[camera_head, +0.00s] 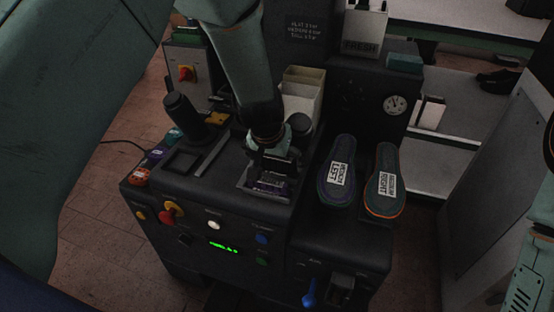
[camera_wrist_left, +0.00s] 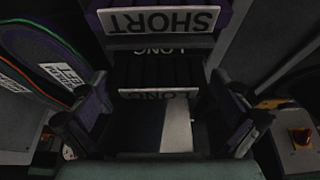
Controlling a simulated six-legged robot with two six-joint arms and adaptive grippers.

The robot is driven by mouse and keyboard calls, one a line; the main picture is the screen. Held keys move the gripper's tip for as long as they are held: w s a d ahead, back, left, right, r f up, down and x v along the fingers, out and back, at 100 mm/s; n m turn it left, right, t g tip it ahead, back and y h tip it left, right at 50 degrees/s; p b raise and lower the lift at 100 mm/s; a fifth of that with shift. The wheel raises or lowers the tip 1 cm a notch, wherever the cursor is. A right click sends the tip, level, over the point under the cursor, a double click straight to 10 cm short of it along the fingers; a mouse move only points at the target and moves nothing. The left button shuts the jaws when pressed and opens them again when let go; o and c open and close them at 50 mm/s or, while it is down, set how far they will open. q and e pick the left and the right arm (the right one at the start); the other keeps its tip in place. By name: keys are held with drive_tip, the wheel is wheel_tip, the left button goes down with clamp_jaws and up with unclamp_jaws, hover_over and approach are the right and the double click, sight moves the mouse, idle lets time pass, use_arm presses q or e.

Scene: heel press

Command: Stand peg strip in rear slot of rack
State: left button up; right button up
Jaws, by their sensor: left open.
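My left gripper (camera_head: 270,160) reaches down over the top of the black machine, above a small dark rack (camera_head: 250,187). In the left wrist view its two fingers (camera_wrist_left: 158,118) are spread apart. Between and beyond them are dark strips with white labels, seen upside down: a purple-edged one marked SHORT (camera_wrist_left: 165,20), one marked LONG (camera_wrist_left: 160,50), and a nearer one whose LONG label (camera_wrist_left: 158,93) is partly hidden. A pale flat face (camera_wrist_left: 177,125) lies between the fingers. I cannot tell which slot each strip occupies. My right gripper is not visible.
Two insoles, left (camera_head: 338,170) and right (camera_head: 385,180), lie right of the rack. A black lever (camera_head: 183,108) stands to its left. Cream bins (camera_head: 303,95) and a gauge (camera_head: 395,104) are behind. Buttons (camera_head: 214,226) line the front panel.

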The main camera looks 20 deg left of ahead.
use_arm(q)
drive_tip(key=p+v, duration=0.1)
drive_tip(key=v, duration=1.1)
drive_tip(key=b+x, duration=0.1)
drive_tip(key=x, duration=1.1)
drive_tip(key=shift+f, duration=0.2)
drive_tip(key=shift+f+b, duration=0.15)
drive_tip(key=shift+b, duration=0.35)
drive_tip(key=shift+r+p, duration=0.3)
drive_tip(key=shift+r, duration=0.05)
